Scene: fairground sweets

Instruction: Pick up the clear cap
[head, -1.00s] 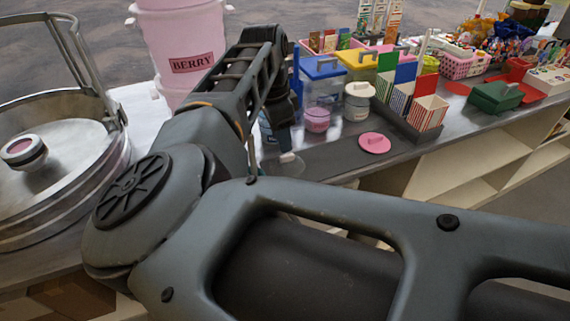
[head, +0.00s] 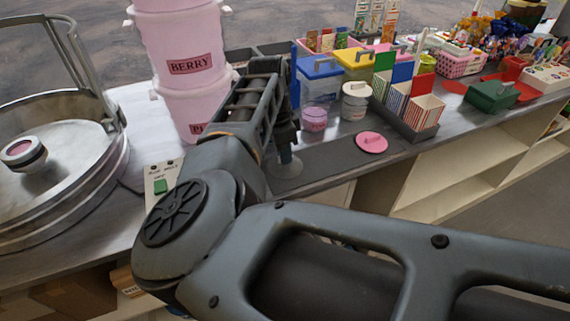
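The clear cap (head: 287,168) looks like a low see-through disc with a small pale knob. It lies on the dark mat at the counter's front, left of the pink lid. My gripper (head: 284,150) points down right over it, at or just above its knob. The arm hides much of the gripper, and the fingers are small and dark, so I cannot tell whether they touch the cap or how wide they are.
A pink lid (head: 371,142) lies on the mat to the right. A pink jar (head: 314,119), a cream-lidded jar (head: 355,106) and striped boxes (head: 424,112) stand behind. Pink BERRY tubs (head: 186,70) and a metal pan (head: 58,170) are at left.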

